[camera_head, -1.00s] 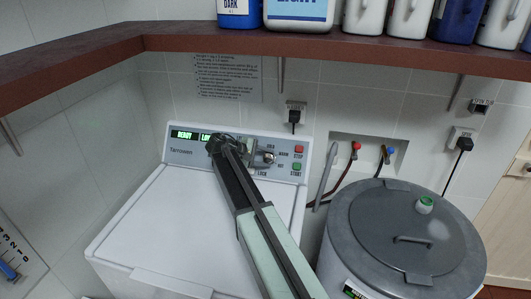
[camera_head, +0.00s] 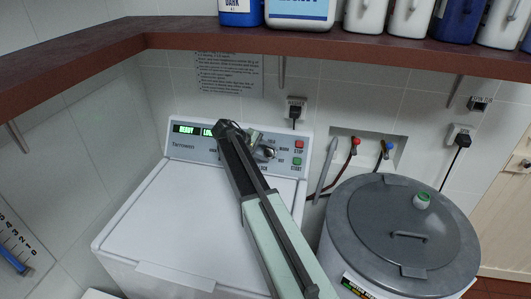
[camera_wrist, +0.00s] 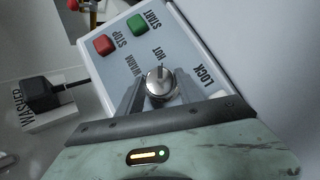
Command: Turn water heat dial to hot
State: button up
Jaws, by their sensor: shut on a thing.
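The water heat dial (camera_wrist: 160,82) is a round metal knob on the washer's control panel. It also shows in the head view (camera_head: 265,153), partly behind my gripper. In the wrist view my gripper (camera_wrist: 158,88) has one finger on each side of the dial and is shut on it. A pale pointer line on the dial points roughly at the HOT label (camera_wrist: 158,52). The WARM label (camera_wrist: 126,65) is to its left and the LOCK label (camera_wrist: 204,75) to its right. The white washer (camera_head: 190,220) has its lid closed.
The red STOP button (camera_wrist: 104,45) and green START button (camera_wrist: 138,24) are close to the dial. A brown shelf (camera_head: 330,45) with bottles overhangs the washer. A grey-lidded drum (camera_head: 400,225) stands at the right, near the hoses and taps.

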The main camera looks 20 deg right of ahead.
jog(key=o, duration=1.4)
jog(key=shift+d, duration=0.15)
jog(key=shift+c, duration=0.2)
jog(key=w+p+v, duration=0.1)
jog(key=p+v, duration=0.4)
jog(key=v, duration=0.3)
jog(key=shift+s, duration=0.4)
jog(key=shift+f, duration=0.1)
